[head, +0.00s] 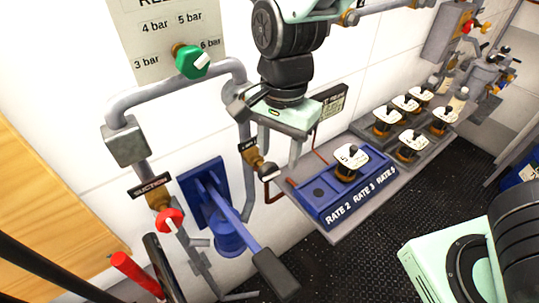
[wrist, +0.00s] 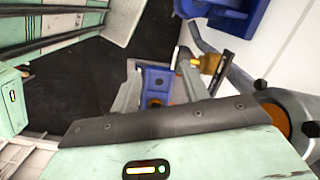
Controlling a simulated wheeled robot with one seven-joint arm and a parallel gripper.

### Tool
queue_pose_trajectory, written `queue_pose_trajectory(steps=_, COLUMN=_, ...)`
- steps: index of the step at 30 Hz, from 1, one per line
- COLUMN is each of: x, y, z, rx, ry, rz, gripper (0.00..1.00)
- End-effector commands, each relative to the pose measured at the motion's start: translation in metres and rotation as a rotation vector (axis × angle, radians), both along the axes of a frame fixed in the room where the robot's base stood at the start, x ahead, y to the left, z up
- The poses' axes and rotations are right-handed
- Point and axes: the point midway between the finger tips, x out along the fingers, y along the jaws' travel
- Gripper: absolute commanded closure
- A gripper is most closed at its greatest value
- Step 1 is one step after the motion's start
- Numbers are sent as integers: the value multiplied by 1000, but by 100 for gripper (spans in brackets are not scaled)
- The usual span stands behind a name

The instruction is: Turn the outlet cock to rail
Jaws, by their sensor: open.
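The cock I take for the outlet cock (head: 262,166) has a brass body and a short pale handle. It sits on the grey pipe under a small black label, which is partly covered and unreadable. My gripper (head: 272,152) points down just above and in front of it, fingers apart and empty. In the wrist view the cock's brass body (wrist: 210,63) shows just right of the right finger. The fingers (wrist: 158,62) frame only the blue tray there. I cannot tell whether the gripper touches the handle.
A red suction cock (head: 170,219) and a green relief knob (head: 193,61) are at left. A blue rate tray (head: 333,207) with a knobbed weight (head: 351,160) stands right. More weights (head: 412,143) stand behind. The black deck (head: 385,240) is clear.

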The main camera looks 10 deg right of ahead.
Motion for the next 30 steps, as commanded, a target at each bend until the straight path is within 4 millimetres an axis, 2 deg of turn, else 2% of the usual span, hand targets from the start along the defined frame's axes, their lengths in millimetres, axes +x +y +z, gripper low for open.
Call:
queue_pose_trajectory(steps=1, x=8, y=2, z=10, rx=-17, ry=-8, rz=-70, gripper=55)
queue_pose_trajectory(steps=6, x=31, y=2, z=22, rx=-57, ry=-41, rz=-291, gripper=55)
queue_pose_trajectory(steps=12, x=39, y=2, z=20, rx=-68, ry=-56, rz=-370, gripper=55)
queue_pose_trajectory(steps=17, x=38, y=0, z=-2, rx=-72, ry=-52, rz=-373, gripper=55)
queue_pose_trajectory(steps=24, x=38, y=0, z=-49, rx=-71, ry=-52, rz=-370, gripper=55)
queue_pose_trajectory(steps=30, x=38, y=0, z=-80, rx=-69, ry=-53, rz=-371, gripper=55)
